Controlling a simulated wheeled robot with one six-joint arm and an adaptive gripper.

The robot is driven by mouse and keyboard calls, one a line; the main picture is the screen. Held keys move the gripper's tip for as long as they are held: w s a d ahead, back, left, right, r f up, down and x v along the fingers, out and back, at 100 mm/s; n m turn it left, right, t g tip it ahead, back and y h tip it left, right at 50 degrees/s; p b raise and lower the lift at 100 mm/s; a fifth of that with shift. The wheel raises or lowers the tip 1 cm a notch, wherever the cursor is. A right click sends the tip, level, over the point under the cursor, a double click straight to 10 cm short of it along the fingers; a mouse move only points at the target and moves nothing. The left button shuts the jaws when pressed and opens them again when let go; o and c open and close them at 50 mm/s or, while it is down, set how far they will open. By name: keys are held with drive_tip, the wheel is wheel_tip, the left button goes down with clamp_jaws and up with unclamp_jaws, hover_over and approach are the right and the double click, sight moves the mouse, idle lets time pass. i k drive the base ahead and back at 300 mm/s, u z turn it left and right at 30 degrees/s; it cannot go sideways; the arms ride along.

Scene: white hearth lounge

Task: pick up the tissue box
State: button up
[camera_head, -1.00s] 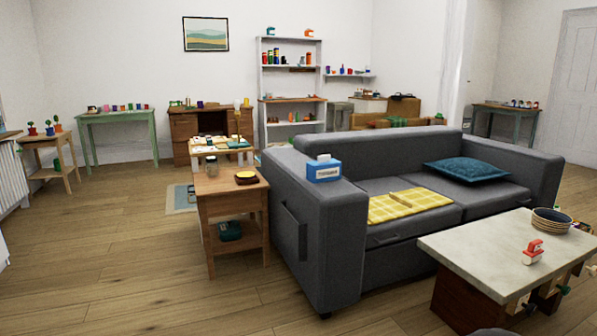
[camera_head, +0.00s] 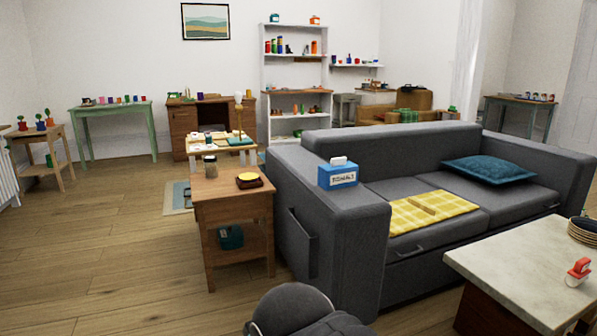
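The blue tissue box (camera_head: 338,175) with white lettering on its front and a white tissue at its top sits on the left armrest of the grey sofa (camera_head: 330,225). It stands upright near the back of the armrest. A dark rounded part of my arm (camera_head: 290,308) shows at the bottom edge. My gripper's fingers are not in view. Nothing touches the box except the armrest under it.
A wooden side table (camera_head: 228,193) stands left of the sofa. A yellow checked blanket (camera_head: 425,210) and a teal cushion (camera_head: 487,168) lie on the seat. A pale-topped coffee table (camera_head: 505,270) stands at front right. The wooden floor (camera_head: 120,265) at left is clear.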

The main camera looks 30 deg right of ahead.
sight(341, 173)
drive_tip(key=z, duration=0.15)
drive_tip(key=i, duration=1.05)
drive_tip(key=z, duration=0.4)
